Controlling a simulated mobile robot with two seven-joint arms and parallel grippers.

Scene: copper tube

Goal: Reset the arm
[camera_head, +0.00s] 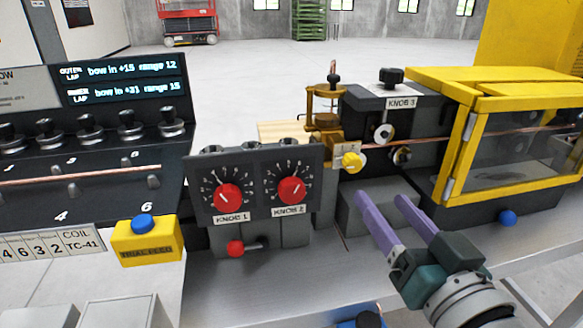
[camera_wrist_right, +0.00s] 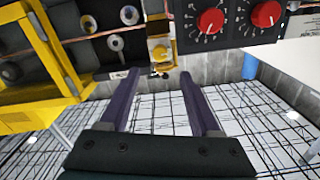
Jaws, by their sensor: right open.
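My right gripper (camera_head: 381,210) is open and empty in the head view, with two purple fingers pointing up and left above the bench front. It stands right of the knob panel (camera_head: 258,185) and in front of the grey block below the copper tube line. In the right wrist view its fingers (camera_wrist_right: 158,80) are spread apart with nothing between them. The copper tube (camera_head: 440,139) runs level behind it toward the yellow-framed enclosure (camera_head: 500,150). My left gripper does not show in either view.
Red Knob 1 (camera_head: 228,197) and Knob 2 (camera_head: 291,190) are left of my gripper, with a red-ended lever (camera_head: 236,248) below. A yellow box with a blue button (camera_head: 143,224) stands further left. Knob 3 (camera_head: 391,77) is behind. Bare bench (camera_head: 280,280) lies in front of the knob panel.

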